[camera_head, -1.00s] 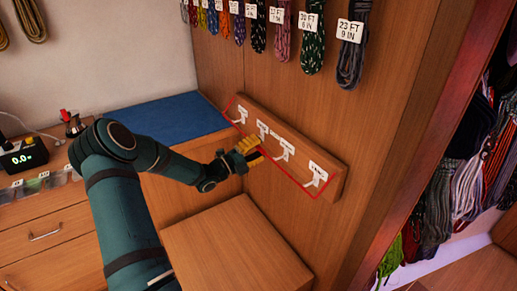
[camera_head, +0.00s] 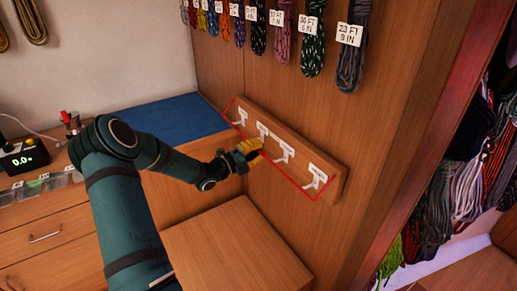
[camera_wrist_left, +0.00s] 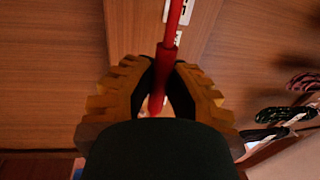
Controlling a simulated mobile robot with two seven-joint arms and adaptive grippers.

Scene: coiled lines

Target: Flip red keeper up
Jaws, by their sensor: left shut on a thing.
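The red keeper (camera_head: 290,181) is a thin red bar with arms at its two ends. It runs slantwise along the front of a wooden hook board (camera_head: 327,171) on the wall, across the white hooks (camera_head: 281,152). My left gripper (camera_head: 253,150), with yellow finger pads, is shut on the keeper near its middle. In the left wrist view, the red rod (camera_wrist_left: 168,58) with a thicker sleeve passes between the two pads (camera_wrist_left: 165,85). The fingers hide that part of the bar in the head view. My right gripper is not in view.
Labelled rope coils (camera_head: 311,45) hang in a row above the board. A wooden box top (camera_head: 235,250) lies below the gripper. A blue mat (camera_head: 160,118) covers the counter behind my left arm. More cords hang at the right.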

